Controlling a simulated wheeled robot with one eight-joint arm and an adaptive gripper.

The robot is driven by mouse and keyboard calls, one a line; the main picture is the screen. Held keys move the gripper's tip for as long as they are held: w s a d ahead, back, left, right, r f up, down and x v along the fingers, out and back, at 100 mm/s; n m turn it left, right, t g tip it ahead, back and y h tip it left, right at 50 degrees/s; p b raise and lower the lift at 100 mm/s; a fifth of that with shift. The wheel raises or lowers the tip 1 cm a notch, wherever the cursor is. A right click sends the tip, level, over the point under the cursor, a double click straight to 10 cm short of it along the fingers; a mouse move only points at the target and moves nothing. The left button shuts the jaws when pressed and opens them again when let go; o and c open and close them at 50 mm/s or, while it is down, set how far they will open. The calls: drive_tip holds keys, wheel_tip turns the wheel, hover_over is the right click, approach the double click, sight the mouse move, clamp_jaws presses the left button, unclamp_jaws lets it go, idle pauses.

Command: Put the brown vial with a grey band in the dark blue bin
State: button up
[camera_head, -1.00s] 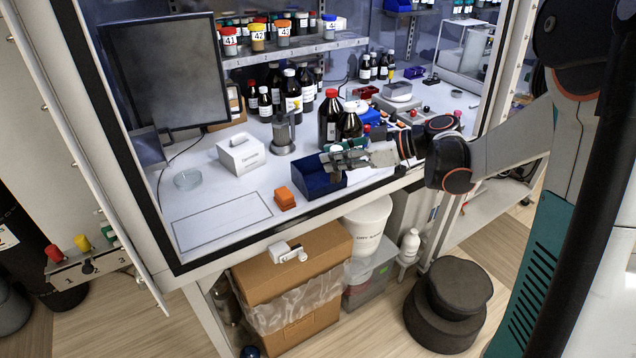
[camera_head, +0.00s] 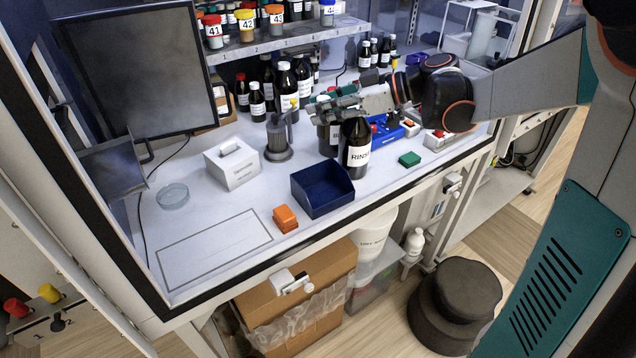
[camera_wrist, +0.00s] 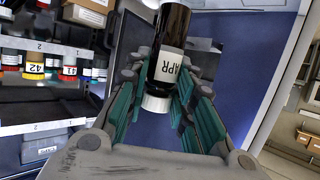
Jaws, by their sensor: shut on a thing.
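My gripper (camera_head: 322,98) reaches in from the right, above and behind the dark blue bin (camera_head: 322,190), and does not touch it. In the wrist view, a dark brown vial (camera_wrist: 172,30) with a white cap and a white label lettered "APR" shows between the teal finger pads of my gripper (camera_wrist: 165,65). My gripper is shut on it. I cannot make out a grey band. In the head view the vial is not clear against the fingers and bottles. The bin stands open near the bench's front edge, its visible inside empty.
A large RINSE bottle (camera_head: 356,160) stands just right of the bin, partly under my gripper. An orange block (camera_head: 285,218) sits to the bin's left and a green block (camera_head: 410,159) to its right. A white box (camera_head: 232,165) and a grey stand (camera_head: 278,140) are behind left.

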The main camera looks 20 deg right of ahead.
wheel_tip(320, 180, down, 20)
drive_tip(key=b, duration=0.6)
drive_tip(key=shift+s+r, duration=0.1)
drive_tip(key=shift+r, duration=0.1)
drive_tip(key=shift+b, duration=0.3)
drive_tip(key=shift+f, duration=0.15)
drive_tip(key=o, duration=0.6)
drive_tip(key=shift+r, duration=0.3)
drive_tip(key=p+v, duration=0.3)
drive_tip(key=v, duration=0.9)
drive_tip(key=shift+s+f, duration=0.1)
drive_tip(key=shift+f, duration=0.1)
